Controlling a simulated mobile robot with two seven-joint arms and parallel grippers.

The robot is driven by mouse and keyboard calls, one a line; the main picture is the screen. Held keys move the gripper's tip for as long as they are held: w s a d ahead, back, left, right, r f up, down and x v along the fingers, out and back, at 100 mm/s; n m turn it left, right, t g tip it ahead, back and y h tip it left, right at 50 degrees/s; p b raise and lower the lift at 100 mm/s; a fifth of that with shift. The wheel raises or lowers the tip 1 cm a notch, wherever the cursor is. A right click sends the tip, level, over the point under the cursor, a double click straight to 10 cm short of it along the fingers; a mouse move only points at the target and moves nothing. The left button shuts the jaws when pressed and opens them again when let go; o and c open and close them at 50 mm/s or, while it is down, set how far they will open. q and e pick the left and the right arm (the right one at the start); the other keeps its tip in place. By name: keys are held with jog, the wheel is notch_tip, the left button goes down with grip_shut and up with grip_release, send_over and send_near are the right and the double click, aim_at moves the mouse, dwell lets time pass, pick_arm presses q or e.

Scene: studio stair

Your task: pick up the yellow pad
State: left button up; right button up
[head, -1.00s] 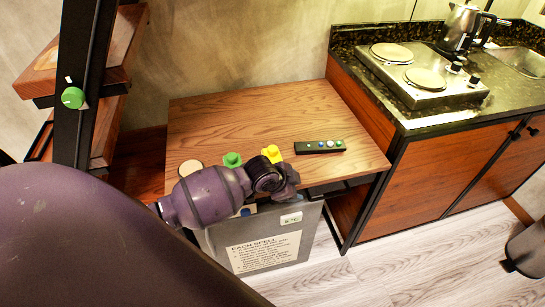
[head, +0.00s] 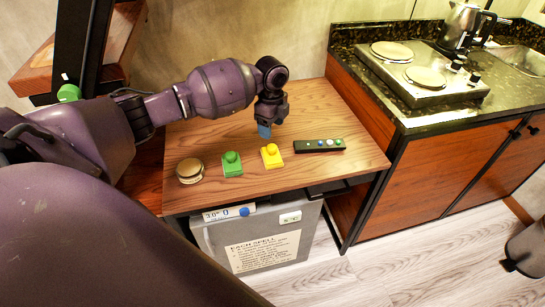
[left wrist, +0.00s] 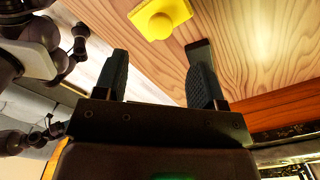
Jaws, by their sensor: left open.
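The yellow pad (head: 271,156) is a square base with a round knob, lying on the wooden table between a green pad and a dark remote-like bar. In the left wrist view the yellow pad (left wrist: 160,18) shows at the top, beyond the fingertips and nearer the left finger. My left gripper (head: 265,130) points down above the table, just behind the yellow pad in the head view. In the left wrist view my left gripper (left wrist: 160,72) is open with nothing between its fingers. My right gripper is not clearly in view.
The green pad (head: 232,164) and a round tan-topped object (head: 190,171) lie left of the yellow pad. The dark bar with coloured buttons (head: 319,146) lies to its right. A counter with a hotplate (head: 422,75) stands at the right. The back of the wooden table (head: 310,105) is clear.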

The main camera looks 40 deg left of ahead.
aim_at(271, 146)
pick_arm(q)
notch_tip(271, 146, down, 4)
jog(key=shift+f+b, duration=0.15)
jog(key=shift+b, duration=0.8)
jog(key=shift+f, duration=0.1)
notch_tip(271, 146, down, 5)
jog(key=b, duration=0.3)
jog(key=shift+r, duration=0.2)
jog(key=shift+f, duration=0.3)
jog(key=shift+b, duration=0.3)
jog(key=shift+r, duration=0.2)
jog(key=c, duration=1)
notch_tip(271, 146, up, 8)
jog(key=shift+r+p, duration=0.25)
jog(key=shift+p, duration=0.8)
jog(key=shift+r, duration=0.75)
pick_arm(e)
jog(key=shift+w+a+f, duration=0.1)
jog(key=shift+w+f, duration=0.2)
jog(key=shift+f, duration=0.25)
jog(key=shift+w+a+f, duration=0.1)
jog(key=shift+w+f, duration=0.15)
jog(key=shift+f, duration=0.3)
